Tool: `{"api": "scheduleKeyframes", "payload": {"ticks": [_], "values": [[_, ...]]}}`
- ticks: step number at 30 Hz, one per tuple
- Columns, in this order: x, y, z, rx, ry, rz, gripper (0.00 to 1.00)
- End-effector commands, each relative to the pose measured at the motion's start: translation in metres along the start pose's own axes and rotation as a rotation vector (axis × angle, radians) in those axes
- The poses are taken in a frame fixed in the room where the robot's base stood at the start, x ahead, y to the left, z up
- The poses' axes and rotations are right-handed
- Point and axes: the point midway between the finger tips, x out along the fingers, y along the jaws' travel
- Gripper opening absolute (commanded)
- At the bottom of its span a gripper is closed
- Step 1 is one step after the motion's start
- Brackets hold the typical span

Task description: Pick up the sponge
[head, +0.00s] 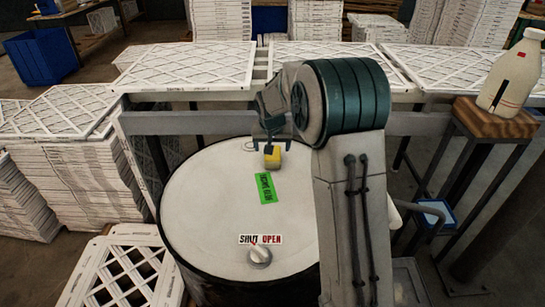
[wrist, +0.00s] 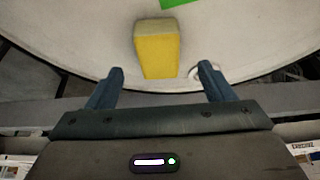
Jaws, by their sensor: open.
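The sponge (wrist: 159,52) is a yellow block with a duller greenish-grey end. It lies on the white round drum top (head: 205,210), near the far edge in the head view, where the sponge (head: 272,160) shows just at my gripper. My gripper (wrist: 160,83) is open. In the wrist view its two fingers stand apart, one to each side of the sponge's near end, with gaps on both sides. The sponge reaches out beyond the fingertips. I cannot tell the height of the fingers above the drum top.
A green label (head: 265,188) and a "SHUT OPEN" knob (head: 260,257) are on the drum top. A grey rail (head: 190,122) and stacked white filters (head: 185,68) stand behind it. A cream bottle (head: 510,75) is on a wooden stand (head: 497,120) at right.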

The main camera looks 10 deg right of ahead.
Motion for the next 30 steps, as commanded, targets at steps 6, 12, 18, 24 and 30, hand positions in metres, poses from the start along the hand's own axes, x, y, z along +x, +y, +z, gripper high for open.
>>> {"api": "scheduleKeyframes", "payload": {"ticks": [6,12,18,24,30], "values": [[0.014,0.000,0.000,0.000,-0.001,0.000,0.75],[0.036,0.002,-0.004,-0.001,-0.002,0.001,0.75],[0.059,0.002,-0.005,0.000,0.000,0.000,0.75],[0.064,0.002,-0.004,0.000,0.000,0.000,0.75],[0.064,0.002,-0.004,0.000,0.001,0.000,0.50]]}}
